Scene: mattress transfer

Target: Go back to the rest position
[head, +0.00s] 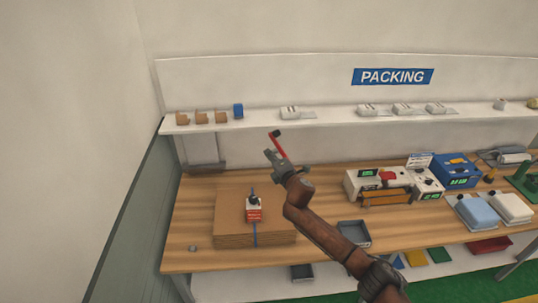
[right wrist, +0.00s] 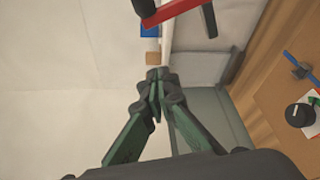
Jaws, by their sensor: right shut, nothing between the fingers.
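My right arm reaches in from the lower right in the head view. Its gripper (head: 270,154) is raised above the packing bench (head: 330,192), in front of the shelf. In the right wrist view the gripper's green and black fingers (right wrist: 157,78) meet at the tips, with nothing between them. A red bar with a black end (head: 279,146) shows just beside the gripper. It also appears at the top of the right wrist view (right wrist: 180,12), apart from the fingertips. I cannot tell what holds it up. My left gripper is not in view.
The shelf (head: 260,124) holds small items. A wall closes the left side.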

